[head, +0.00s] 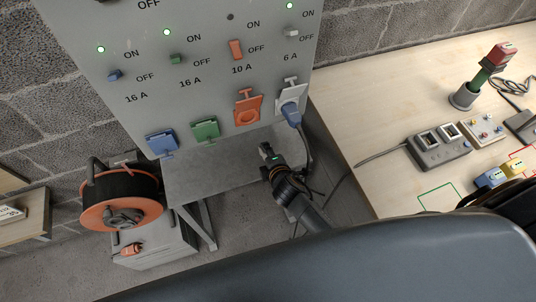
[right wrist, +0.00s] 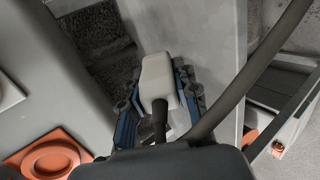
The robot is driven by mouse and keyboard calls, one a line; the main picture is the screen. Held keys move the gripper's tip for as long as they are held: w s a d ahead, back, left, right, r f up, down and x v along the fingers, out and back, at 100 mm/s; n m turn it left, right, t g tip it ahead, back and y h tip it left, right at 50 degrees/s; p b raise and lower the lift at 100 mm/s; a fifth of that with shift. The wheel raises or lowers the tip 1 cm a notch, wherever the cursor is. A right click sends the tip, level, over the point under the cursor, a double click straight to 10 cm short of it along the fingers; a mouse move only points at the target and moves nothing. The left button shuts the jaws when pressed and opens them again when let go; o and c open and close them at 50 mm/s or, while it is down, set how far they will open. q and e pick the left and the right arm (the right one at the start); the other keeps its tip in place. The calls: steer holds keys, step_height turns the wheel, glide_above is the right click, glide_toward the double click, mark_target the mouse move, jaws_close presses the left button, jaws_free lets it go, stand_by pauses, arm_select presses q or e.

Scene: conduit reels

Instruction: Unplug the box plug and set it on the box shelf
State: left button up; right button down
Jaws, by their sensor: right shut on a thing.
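The right gripper (head: 269,152) is in front of the right end of the grey box shelf (head: 205,178), below the row of sockets. In the right wrist view its fingers (right wrist: 160,105) are shut on a light grey plug (right wrist: 157,80) with a dark cable towards me. Whether the plug's far end touches anything is unclear. At the grey 6 A socket (head: 291,91) there is a blue plug-like piece (head: 292,113) with a dark cable hanging down. The orange (head: 247,113), green (head: 205,130) and blue (head: 162,143) sockets look empty. My left gripper is not in view.
An orange cable reel (head: 120,200) stands left of the shelf, with an orange plug (head: 131,249) on the grey box below. A wooden table (head: 355,110) at right carries small devices and a red-topped handle (head: 497,57). A dark cable (right wrist: 255,70) crosses beside my right gripper.

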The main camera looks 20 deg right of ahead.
steer(key=c, duration=0.9)
jaws_free()
steer(key=v, duration=1.2)
